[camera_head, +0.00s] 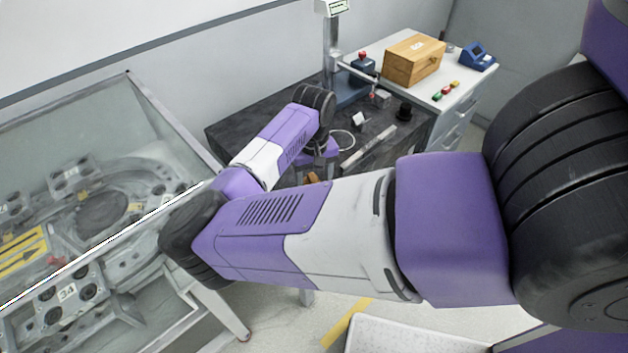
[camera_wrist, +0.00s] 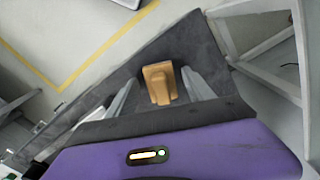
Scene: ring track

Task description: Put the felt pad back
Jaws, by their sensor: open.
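In the wrist view my gripper (camera_wrist: 159,78) is open, with one pale finger on each side of a tan-orange block (camera_wrist: 160,85). The block has a raised grip on a wider flat part. It may be the felt pad, but I cannot make out any felt. It sits on the dark bench (camera_wrist: 207,52), and gaps show between it and both fingers. In the head view the tan block (camera_head: 313,178) shows only in part below my purple hand, near the bench's front edge. My fingertips are hidden there.
A glass-sided case (camera_head: 135,85) with a ring track stands left of the dark bench (camera_head: 240,128). The bench holds a metal stand (camera_head: 331,50), a white ring (camera_head: 343,140) and small parts. A white cabinet with a wooden box (camera_head: 413,60) stands behind right.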

